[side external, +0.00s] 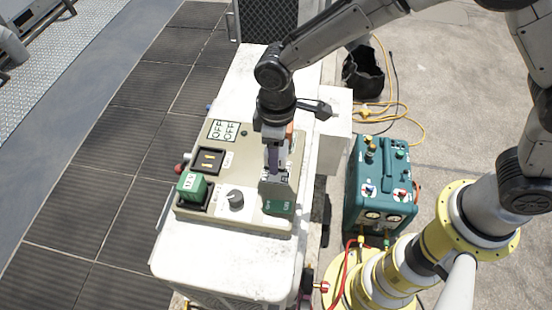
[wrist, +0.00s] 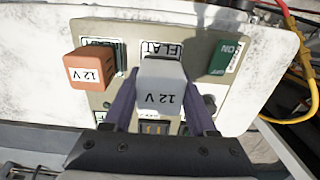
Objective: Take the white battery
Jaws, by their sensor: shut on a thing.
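The white battery (wrist: 162,82), a pale block marked "12 V", is between the two purple fingers of my gripper (wrist: 162,112) in the wrist view. My gripper is shut on it. In the side view my gripper (side external: 274,168) points down over the right part of the control panel (side external: 218,205), and its fingers largely hide the battery. A label reading "FLAT" (wrist: 163,48) shows just beyond the battery. I cannot tell whether the battery still touches the panel.
An orange "12 V" block (wrist: 92,68) stands beside the battery. A green "ON" piece (wrist: 225,58) is on its other side. A green block (side external: 191,186), an empty socket with yellow contacts (side external: 208,160) and a grey knob (side external: 235,199) are on the panel. A teal machine (side external: 381,185) stands right.

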